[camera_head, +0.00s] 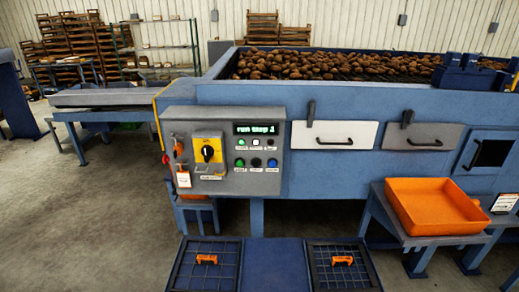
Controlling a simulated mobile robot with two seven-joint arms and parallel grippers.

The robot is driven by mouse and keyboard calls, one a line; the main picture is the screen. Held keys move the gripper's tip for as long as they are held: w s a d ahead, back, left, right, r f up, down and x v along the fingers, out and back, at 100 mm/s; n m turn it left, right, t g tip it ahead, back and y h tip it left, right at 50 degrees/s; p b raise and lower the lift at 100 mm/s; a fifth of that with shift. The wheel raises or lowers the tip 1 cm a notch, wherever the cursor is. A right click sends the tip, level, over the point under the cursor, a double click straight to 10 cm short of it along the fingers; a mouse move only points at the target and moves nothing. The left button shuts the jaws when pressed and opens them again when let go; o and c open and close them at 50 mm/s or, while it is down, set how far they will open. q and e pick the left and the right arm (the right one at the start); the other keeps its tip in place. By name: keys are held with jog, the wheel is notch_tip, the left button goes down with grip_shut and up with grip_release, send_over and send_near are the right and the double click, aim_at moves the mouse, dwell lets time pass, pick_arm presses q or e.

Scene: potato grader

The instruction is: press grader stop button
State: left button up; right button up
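The grey control panel (223,184) is fixed to the front of the blue grader (240,95), left of centre. Its dark display (260,128) shows green text that looks like "run step 1". Below it are two rows of small buttons, including a green button (240,162), a white button (256,142) and a blue button (272,163). Their labels are too small to read, so I cannot tell which one is stop. A black rotary switch (207,153) sits on a yellow plate. Neither of my grippers is in view.
Potatoes (300,64) fill the grader's top. An orange tray (434,205) stands at the right. Two dark gridded panels with orange handles (206,259) (342,260) lie low in front. A white tag (183,179) hangs at the panel's left. Floor at left is clear.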

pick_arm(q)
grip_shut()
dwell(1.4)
